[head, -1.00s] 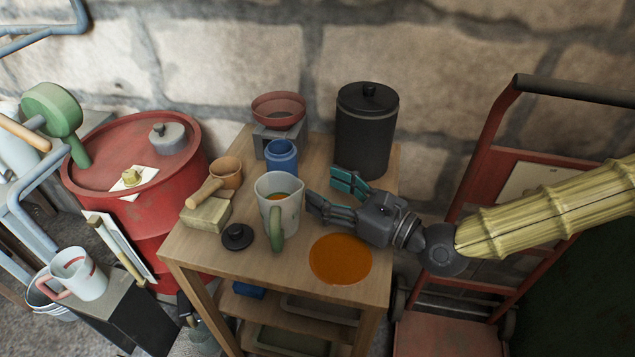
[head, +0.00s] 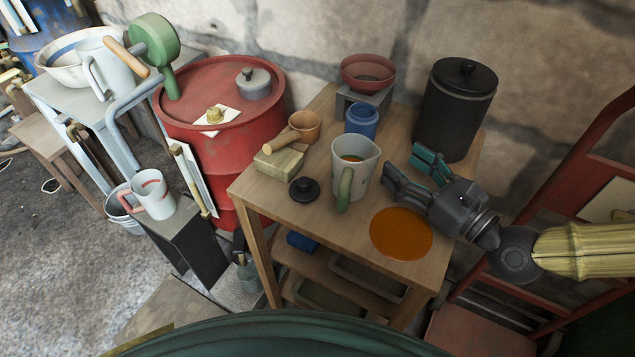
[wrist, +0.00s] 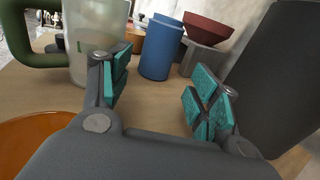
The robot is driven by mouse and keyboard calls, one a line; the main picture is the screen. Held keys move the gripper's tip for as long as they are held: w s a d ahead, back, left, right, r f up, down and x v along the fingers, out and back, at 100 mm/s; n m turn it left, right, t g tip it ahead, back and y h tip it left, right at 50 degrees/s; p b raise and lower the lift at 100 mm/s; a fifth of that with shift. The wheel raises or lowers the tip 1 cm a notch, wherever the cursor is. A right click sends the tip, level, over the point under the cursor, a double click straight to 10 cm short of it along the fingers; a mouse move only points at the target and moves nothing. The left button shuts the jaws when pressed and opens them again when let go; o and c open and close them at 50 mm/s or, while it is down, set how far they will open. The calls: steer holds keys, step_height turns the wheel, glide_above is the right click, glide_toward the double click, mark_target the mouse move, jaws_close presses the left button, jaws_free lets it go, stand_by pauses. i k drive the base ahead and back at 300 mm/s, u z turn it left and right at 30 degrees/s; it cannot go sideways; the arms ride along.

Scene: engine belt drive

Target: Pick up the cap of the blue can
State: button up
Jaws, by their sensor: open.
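The blue can (head: 361,121) stands upright near the back of the wooden table, in front of a red bowl. It also shows in the wrist view (wrist: 160,52), beyond and between my fingers. I cannot tell whether a cap sits on it. A black knobbed lid (head: 304,189) lies on the table left of the measuring jug (head: 350,172); I cannot tell if it belongs to the can. My gripper (head: 411,170) is open and empty, right of the jug and apart from the can. It shows in the wrist view (wrist: 162,92) with teal finger pads.
A tall black canister (head: 455,115) stands close to my gripper's right. The red bowl (head: 368,73) sits on a grey stand. An orange disc (head: 401,234) lies at the table's front.

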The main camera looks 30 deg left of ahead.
mark_target(304, 189)
steer(key=k, duration=1)
